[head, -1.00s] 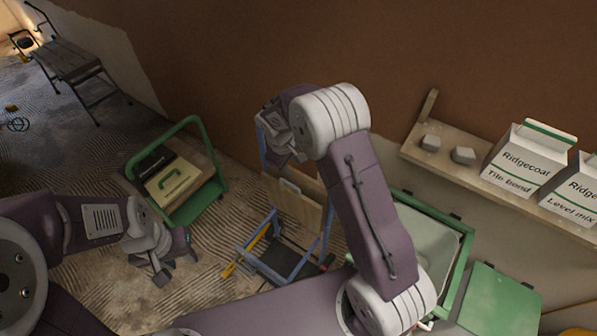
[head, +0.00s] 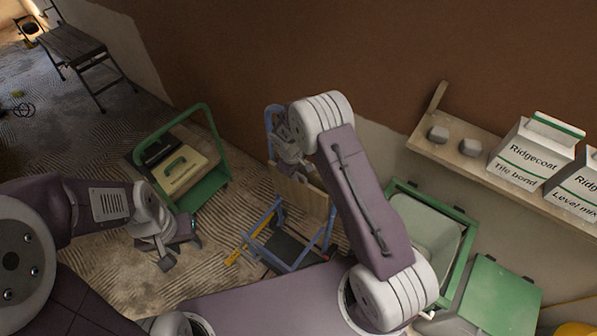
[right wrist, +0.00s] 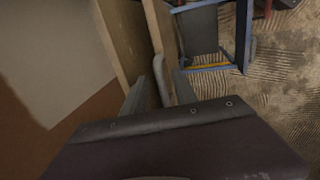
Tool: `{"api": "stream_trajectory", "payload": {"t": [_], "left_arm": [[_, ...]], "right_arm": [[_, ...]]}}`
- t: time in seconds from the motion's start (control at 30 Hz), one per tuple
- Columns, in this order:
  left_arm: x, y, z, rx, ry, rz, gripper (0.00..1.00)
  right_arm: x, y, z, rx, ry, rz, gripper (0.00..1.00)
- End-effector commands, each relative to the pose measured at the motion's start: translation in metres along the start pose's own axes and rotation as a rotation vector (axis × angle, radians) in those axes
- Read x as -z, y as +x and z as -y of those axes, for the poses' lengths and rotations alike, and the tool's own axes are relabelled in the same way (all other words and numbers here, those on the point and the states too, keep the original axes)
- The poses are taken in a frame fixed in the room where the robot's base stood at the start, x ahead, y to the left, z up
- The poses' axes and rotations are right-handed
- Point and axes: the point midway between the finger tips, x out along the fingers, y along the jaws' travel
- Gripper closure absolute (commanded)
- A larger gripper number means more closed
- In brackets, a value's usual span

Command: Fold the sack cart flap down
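The sack cart (head: 327,238) has a blue frame and stands on the floor near the wall. Its wooden flap (head: 304,195) stands raised and tilted on the frame; its wood also shows in the right wrist view (right wrist: 160,35). My right gripper (head: 291,172) is at the upper part of the flap, partly hidden by my arm. In the right wrist view its fingers (right wrist: 148,92) lie close to the wood and a grey bar; whether they grip it is unclear. My left gripper (head: 183,252) is open and empty, left of the cart above the floor.
A green trolley (head: 212,150) with cases stands behind, left of the cart. A green bin (head: 468,232) stands to the right. A wall shelf (head: 425,145) holds two grey lumps and bags. A step stool (head: 75,45) is far left. Ridged floor lies open at left.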

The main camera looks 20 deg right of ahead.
Motion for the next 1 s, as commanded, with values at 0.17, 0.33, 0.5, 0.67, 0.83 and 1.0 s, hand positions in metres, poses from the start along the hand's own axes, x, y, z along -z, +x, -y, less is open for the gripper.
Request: {"api": "stream_trajectory", "payload": {"t": [0.17,0.33,0.5,0.67,0.83,1.0], "left_arm": [[0.0,0.0,0.0,0.0,0.0,0.0,0.62],[0.0,0.0,0.0,0.0,0.0,0.0,0.62],[0.0,0.0,0.0,0.0,0.0,0.0,0.62],[0.0,0.0,0.0,0.0,0.0,0.0,0.62],[0.0,0.0,0.0,0.0,0.0,0.0,0.62],[0.0,0.0,0.0,0.0,0.0,0.0,0.62]], "right_arm": [[0.0,-0.0003,0.0001,0.0,0.0,0.0,0.88],[-0.0001,-0.0005,0.0001,0.0,0.0,0.0,1.0],[-0.0002,-0.0005,0.0001,0.0,0.0,0.001,1.0],[-0.0002,-0.0005,0.0001,0.0,0.0,0.001,1.0],[-0.0002,-0.0005,0.0001,0.0,0.0,0.001,1.0],[-0.0003,-0.0005,0.0001,0.0,0.0,0.001,1.0]]}}
